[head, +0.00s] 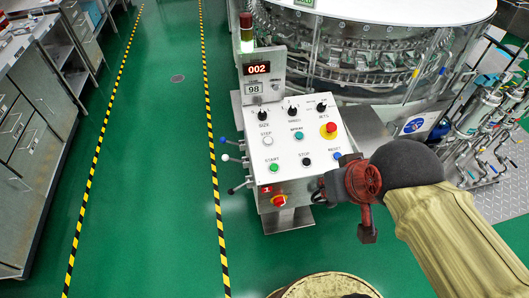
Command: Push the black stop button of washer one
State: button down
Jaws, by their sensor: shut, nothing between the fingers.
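The black stop button (307,161) is on the white sloped control panel (287,150) of the washer, under the label STOP, between the green start button (273,168) and the blue reset button (338,156). A red plate with the number 1 (266,189) is on the panel's front. The button is in plain view. My dark wrist hides the floor and part of the machine behind it.
A red emergency button on yellow (328,128), a white step button (266,141) and a teal button (299,135) share the panel. Levers (233,158) stick out left. The round glass-sided washer (360,60) stands behind. Pipework (490,130) is at right. Green floor is clear at left.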

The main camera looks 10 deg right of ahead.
aim_at(306, 161)
jog(key=i+j, duration=0.1)
jog(key=j, duration=0.3)
jog(key=i+j, duration=0.1)
jog(key=j, duration=0.3)
jog(key=i+j, duration=0.1)
jog(key=j, duration=0.3)
jog(key=z, duration=0.05)
